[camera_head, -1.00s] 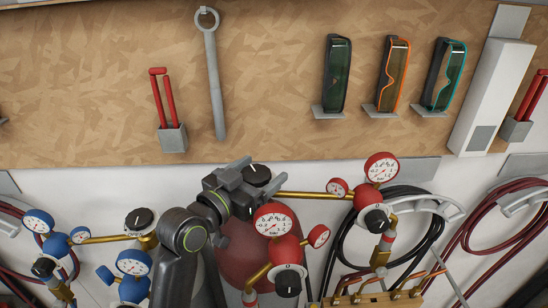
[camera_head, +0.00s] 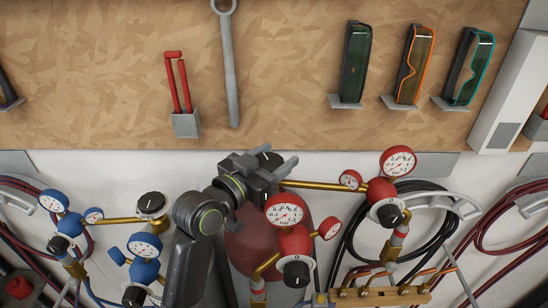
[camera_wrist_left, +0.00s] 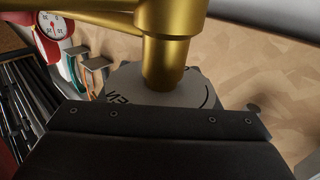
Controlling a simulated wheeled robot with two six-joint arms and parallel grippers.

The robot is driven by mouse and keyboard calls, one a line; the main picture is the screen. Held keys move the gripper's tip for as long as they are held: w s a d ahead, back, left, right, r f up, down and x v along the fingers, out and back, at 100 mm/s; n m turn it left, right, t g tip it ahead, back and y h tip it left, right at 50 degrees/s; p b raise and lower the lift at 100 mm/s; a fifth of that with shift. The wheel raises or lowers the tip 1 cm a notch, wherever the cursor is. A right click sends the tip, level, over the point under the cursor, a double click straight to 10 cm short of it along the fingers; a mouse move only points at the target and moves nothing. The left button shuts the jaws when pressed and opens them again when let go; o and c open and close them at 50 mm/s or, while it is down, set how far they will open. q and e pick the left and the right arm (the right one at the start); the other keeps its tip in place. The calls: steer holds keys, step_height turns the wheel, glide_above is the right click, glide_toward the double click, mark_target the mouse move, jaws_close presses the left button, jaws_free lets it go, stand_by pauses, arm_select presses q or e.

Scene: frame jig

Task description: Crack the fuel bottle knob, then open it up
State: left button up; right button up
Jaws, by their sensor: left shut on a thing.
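The fuel bottle (camera_head: 248,258) is a dark red cylinder against the wall, partly hidden by my arm and by a red regulator in front. Its black knob (camera_head: 270,158) sits on top, with a brass pipe (camera_head: 322,185) leading right from it. My left gripper (camera_head: 272,168) is shut on this knob, with its fingers around the sides. In the left wrist view the knob's grey face (camera_wrist_left: 206,92) with part of its lettering shows behind the brass fitting (camera_wrist_left: 165,55). The dark gripper body hides the knob's lower part. My right gripper is not in view.
Red regulators with gauges (camera_head: 285,209) stand close to my left gripper on the right. Blue regulators (camera_head: 146,268) and another black knob (camera_head: 150,204) are to the left.

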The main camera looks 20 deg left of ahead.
mark_target(273, 156)
arm_select(q)
steer(key=shift+n+t+y, duration=0.3)
steer(key=shift+n+y, duration=0.3)
steer(key=shift+y, duration=0.3)
steer(key=o, duration=1)
step_height(273, 156, up, 10)
steer(key=shift+w, duration=0.1)
